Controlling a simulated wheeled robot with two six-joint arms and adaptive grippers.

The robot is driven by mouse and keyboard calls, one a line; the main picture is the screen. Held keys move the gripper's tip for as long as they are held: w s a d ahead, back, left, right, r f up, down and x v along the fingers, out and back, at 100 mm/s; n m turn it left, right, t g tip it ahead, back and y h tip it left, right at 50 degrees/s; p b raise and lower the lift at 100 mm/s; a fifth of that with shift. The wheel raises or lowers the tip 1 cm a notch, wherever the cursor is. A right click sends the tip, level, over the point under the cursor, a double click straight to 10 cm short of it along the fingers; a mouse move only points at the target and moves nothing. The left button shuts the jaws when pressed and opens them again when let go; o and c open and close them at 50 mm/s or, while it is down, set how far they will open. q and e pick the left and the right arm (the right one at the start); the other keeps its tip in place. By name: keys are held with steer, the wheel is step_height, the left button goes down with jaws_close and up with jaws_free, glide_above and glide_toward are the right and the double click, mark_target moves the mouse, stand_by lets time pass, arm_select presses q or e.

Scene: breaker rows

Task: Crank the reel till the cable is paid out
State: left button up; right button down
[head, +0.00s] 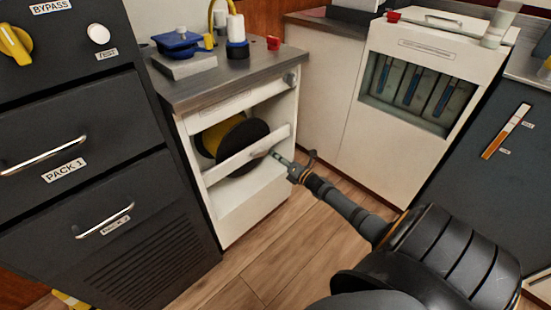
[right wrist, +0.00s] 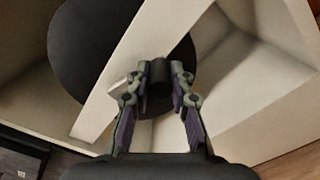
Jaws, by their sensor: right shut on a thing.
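The cable reel (head: 243,133) sits in the open front of a white cabinet, with a black disc facing out and a yellow part (head: 211,138) behind it. Its black disc also shows in the right wrist view (right wrist: 85,45). My right gripper (head: 276,155) is at the cabinet front, beside a white slanted bar. In the right wrist view its fingers (right wrist: 159,78) are shut on a dark cylindrical crank handle (right wrist: 159,95). How the handle joins the reel is hidden. My left gripper is not in view.
The white bar (head: 238,155) crosses the cabinet opening in front of the reel. A dark cabinet with drawers (head: 75,170) stands left. A blue-topped device (head: 180,45) sits on the counter above. A white cabinet with a window (head: 420,85) stands right. Wood floor (head: 275,245) lies between.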

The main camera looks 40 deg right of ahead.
steer(key=shift+d+r+n, duration=0.15)
steer(key=shift+r+n, duration=0.3)
steer(key=shift+n, duration=0.25)
steer(key=shift+p, duration=0.3)
steer(key=c, duration=1.2)
jaws_free()
steer(key=shift+s, duration=0.15)
steer(key=s, duration=0.8)
steer(key=s+d, duration=0.1)
steer(key=s, duration=0.2)
steer(key=shift+s, duration=0.4)
